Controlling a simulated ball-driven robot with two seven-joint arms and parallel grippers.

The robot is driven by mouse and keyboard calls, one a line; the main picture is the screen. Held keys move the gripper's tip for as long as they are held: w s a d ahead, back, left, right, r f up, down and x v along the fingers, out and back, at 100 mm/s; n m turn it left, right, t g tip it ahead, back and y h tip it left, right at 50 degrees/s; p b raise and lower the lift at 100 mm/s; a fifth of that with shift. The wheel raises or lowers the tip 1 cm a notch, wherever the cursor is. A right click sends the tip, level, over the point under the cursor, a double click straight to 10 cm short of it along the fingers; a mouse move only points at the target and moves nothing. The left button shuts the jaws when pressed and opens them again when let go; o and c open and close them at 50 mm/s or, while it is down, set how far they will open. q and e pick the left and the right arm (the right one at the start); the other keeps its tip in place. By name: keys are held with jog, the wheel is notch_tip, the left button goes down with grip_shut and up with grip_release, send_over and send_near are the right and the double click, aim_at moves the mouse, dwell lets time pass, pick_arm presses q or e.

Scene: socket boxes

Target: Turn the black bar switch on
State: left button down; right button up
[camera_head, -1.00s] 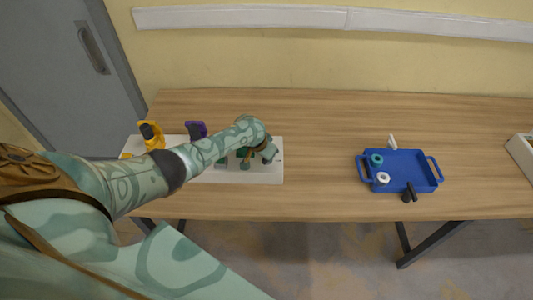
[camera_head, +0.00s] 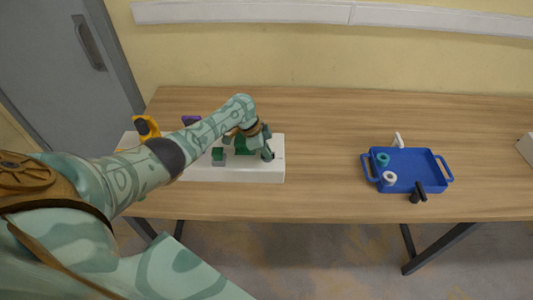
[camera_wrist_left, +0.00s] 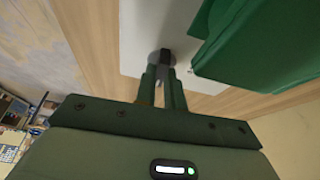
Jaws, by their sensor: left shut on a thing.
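The black bar switch (camera_wrist_left: 166,57) sits on a round grey base on the white board (camera_wrist_left: 140,35), near the board's edge. In the wrist view my left gripper (camera_wrist_left: 164,68) points at it, with its two fingers close together at the bar, shut on it. In the head view the left gripper (camera_head: 267,154) is low over the right end of the white board (camera_head: 270,175). It hides most of the switch there, and the bar's exact angle cannot be told. My right gripper is not in view.
A green box (camera_wrist_left: 270,45) stands close beside the fingers. A blue tray (camera_head: 425,177) with small items stands right; the table between is clear.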

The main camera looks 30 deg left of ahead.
pick_arm(q)
jog(key=shift+f+m, duration=0.1)
jog(key=shift+m, duration=0.4)
jog(key=c, duration=1.5)
grip_release()
jog(key=p+v, duration=0.2)
jog(key=v, duration=0.6)
jog(key=p+v, duration=0.3)
jog(key=v, duration=0.5)
jog(key=shift+w+a+r, duration=0.15)
jog(key=shift+r, duration=0.1)
